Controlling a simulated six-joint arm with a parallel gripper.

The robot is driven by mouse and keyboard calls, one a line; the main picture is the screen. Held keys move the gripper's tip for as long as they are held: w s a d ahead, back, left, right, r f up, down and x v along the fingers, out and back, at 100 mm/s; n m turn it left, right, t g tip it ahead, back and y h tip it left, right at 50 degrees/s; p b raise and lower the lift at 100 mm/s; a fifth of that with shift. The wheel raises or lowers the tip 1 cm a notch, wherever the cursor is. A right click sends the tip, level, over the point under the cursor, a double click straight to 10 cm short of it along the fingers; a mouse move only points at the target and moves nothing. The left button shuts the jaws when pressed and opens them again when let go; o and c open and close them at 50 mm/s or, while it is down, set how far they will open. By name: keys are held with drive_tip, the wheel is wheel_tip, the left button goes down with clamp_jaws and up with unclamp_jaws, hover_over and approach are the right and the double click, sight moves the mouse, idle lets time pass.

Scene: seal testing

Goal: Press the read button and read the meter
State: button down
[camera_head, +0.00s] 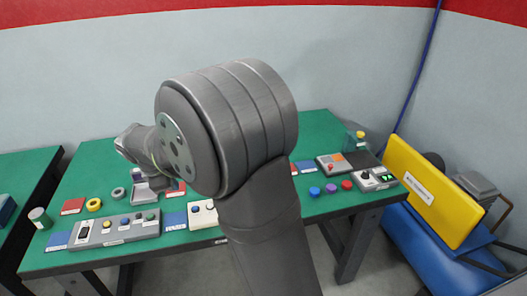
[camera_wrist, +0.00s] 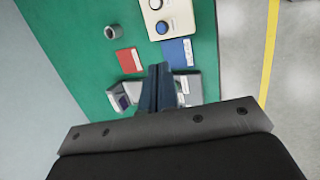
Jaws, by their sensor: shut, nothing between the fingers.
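In the head view, a small grey box with a lit green display (camera_head: 385,178) stands at the right end of the green table; it looks like a meter, but its reading is too small to make out. A long grey panel (camera_head: 117,230) with several coloured buttons lies at the front left; its labels are unreadable, so I cannot tell which button is the read button. A white box with a blue button (camera_head: 203,214) stands to its right, and it also shows in the wrist view (camera_wrist: 167,14).
Red (camera_wrist: 130,61) and blue (camera_wrist: 177,53) mats lie near the fixture. Blue, purple and red buttons (camera_head: 331,188) stand at the table's right front. A yellow panel (camera_head: 430,190) stands beyond the right edge. My arm hides the table's middle.

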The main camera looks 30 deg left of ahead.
drive_tip(key=n+t+h, duration=0.2)
drive_tip(key=n+t, duration=0.3)
drive_tip(key=n, duration=1.3)
hover_over(195, 209)
drive_tip(key=f, duration=0.3)
drive_tip(key=s+f, duration=0.1)
drive_tip(key=f, duration=0.1)
drive_tip(key=shift+a+f, duration=0.1)
drive_tip(key=shift+f, duration=0.15)
drive_tip(key=shift+f, duration=4.45)
drive_tip(key=shift+f, duration=0.1)
drive_tip(key=shift+f, duration=0.3)
